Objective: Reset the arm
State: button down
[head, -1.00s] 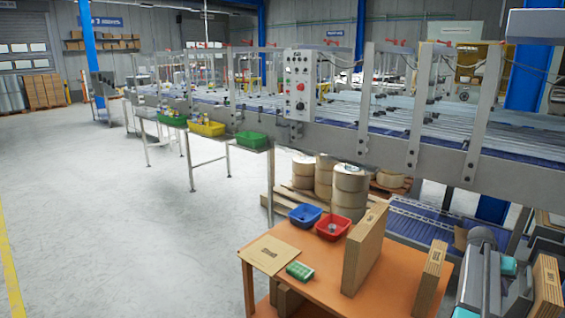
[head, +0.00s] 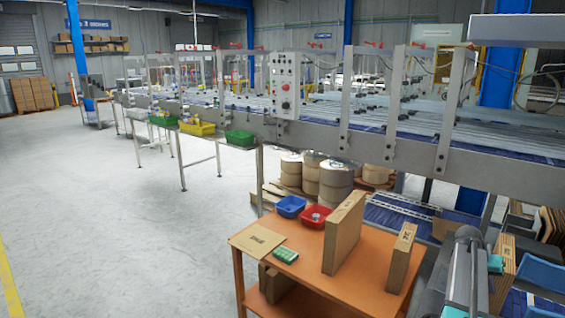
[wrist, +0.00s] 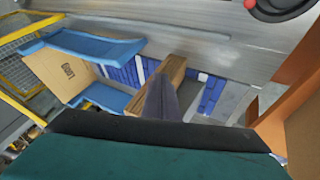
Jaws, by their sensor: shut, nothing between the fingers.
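My gripper (wrist: 161,88) shows in the wrist view as dark grey fingers closed together, pointing up the picture from the dark and teal wrist body. It holds nothing. A brown cardboard piece (wrist: 174,70) shows behind the fingertips, over a blue roller conveyor (wrist: 212,92); I cannot tell its distance from them. In the head view my arm (head: 467,262) stands at the lower right, right of the orange table. The fingers cannot be made out there.
The orange table (head: 352,298) bears upright cartons (head: 345,232), a blue bin (head: 291,206), a red bin (head: 316,217) and a green item (head: 285,255). The long conveyor frame (head: 385,150) runs behind. Blue trays (wrist: 95,47) show in the wrist view. Open floor (head: 110,220) lies left.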

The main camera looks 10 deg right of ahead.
jog(key=w+a+f+n+t+y, duration=0.1)
jog(key=w+a+f+n, duration=0.3)
jog(key=a, duration=0.8)
jog(key=w+a+f+y, duration=0.15)
jog(key=a+f, duration=0.35)
jog(key=a, duration=0.7)
jog(key=w+a+f+n+t+y, duration=0.15)
jog(key=w+a+f, duration=0.3)
jog(key=a, duration=0.75)
jog(key=s+a+f+n+y, duration=0.1)
jog(key=s+a+f+n, duration=0.15)
jog(key=a, duration=0.75)
jog(key=s+a+f+n+y, duration=0.1)
jog(key=s+a+f, duration=0.25)
jog(key=a, duration=0.65)
jog(key=s+a+f+n+y, duration=0.1)
jog(key=s+a+f+n, duration=0.15)
jog(key=a, duration=0.65)
jog(key=s+f+g+b, duration=0.1)
jog(key=s+f+g, duration=0.2)
jog(key=s+f, duration=0.7)
jog(key=s+f+g+b, duration=0.1)
jog(key=s+f+g, duration=0.3)
jog(key=s+f, duration=0.6)
jog(key=s, duration=0.7)
jog(key=shift+a+f, duration=0.2)
jog(key=shift+a, duration=0.1)
